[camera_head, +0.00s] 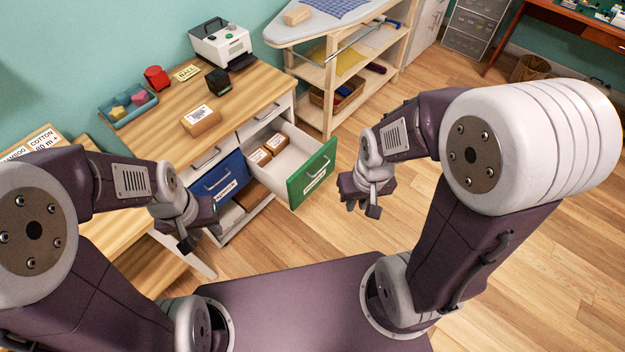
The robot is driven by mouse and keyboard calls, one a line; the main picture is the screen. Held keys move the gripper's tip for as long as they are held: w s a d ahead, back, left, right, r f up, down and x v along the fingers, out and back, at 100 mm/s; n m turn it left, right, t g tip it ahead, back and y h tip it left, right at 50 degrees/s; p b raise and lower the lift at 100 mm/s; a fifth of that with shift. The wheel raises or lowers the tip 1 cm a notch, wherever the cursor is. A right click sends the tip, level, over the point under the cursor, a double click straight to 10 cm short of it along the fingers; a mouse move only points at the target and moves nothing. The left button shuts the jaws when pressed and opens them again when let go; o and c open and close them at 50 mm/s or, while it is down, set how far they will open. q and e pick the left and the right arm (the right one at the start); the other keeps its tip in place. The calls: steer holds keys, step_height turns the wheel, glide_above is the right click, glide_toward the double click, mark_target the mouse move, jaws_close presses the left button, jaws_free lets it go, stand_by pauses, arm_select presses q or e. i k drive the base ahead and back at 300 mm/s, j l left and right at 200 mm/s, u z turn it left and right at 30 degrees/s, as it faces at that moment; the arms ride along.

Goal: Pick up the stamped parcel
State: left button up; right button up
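A small brown cardboard parcel (203,123) with a white label on top lies on the wooden desk. Whether its marking is a stamp is too small to tell. More brown parcels (262,156) with white labels lie inside the open drawer with the green front (312,175). My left gripper (202,237) is open and empty, in front of the desk's drawers and below the blue drawer front. My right gripper (361,208) is open and empty, to the right of the green drawer front. Neither gripper touches a parcel.
The desk (166,147) also bears a label printer (221,45), a dark stamp-like block (217,82), a red cup (156,78) and a blue tray (128,106). The blue drawer (218,180) is shut. The green drawer juts out between my grippers. A wooden shelf (327,90) stands behind it.

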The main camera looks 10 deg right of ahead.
mark_target(201, 118)
steer(key=i+j+u, duration=0.2)
steer(key=j+u, duration=0.3)
steer(key=i+j+u, duration=0.25)
steer(key=j+u, duration=0.25)
steer(key=i+j+u, duration=0.25)
steer(key=u, duration=0.25)
steer(key=l, duration=0.75)
